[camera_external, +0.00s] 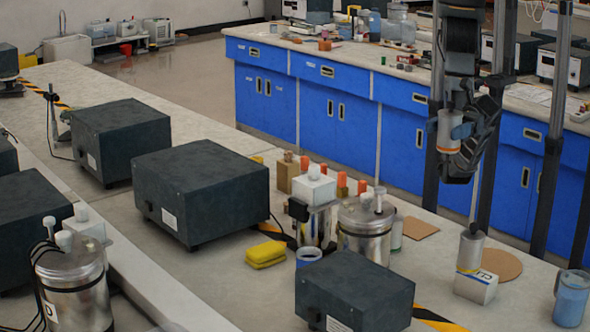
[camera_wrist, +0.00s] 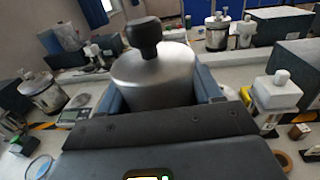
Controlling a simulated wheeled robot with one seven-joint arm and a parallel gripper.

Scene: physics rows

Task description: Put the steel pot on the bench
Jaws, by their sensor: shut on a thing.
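My gripper (camera_external: 462,138) is in the upper right of the outside view, raised above the bench (camera_external: 225,272). It is shut on the steel pot (camera_wrist: 158,78), which has a dull silver body and a black knob on top. In the wrist view the pot sits between the two blue-grey fingers of the gripper (camera_wrist: 158,95). In the outside view the pot (camera_external: 449,131) shows as a small pale cylinder, partly hidden by the gripper. The pot is clear of the bench top.
The bench carries dark boxes (camera_external: 200,180), a dark box in front (camera_external: 353,292), steel canisters (camera_external: 365,232), a yellow sponge (camera_external: 266,254) and a blue beaker (camera_external: 571,298). Blue cabinets (camera_external: 340,115) stand behind. Bare bench shows at front left of centre.

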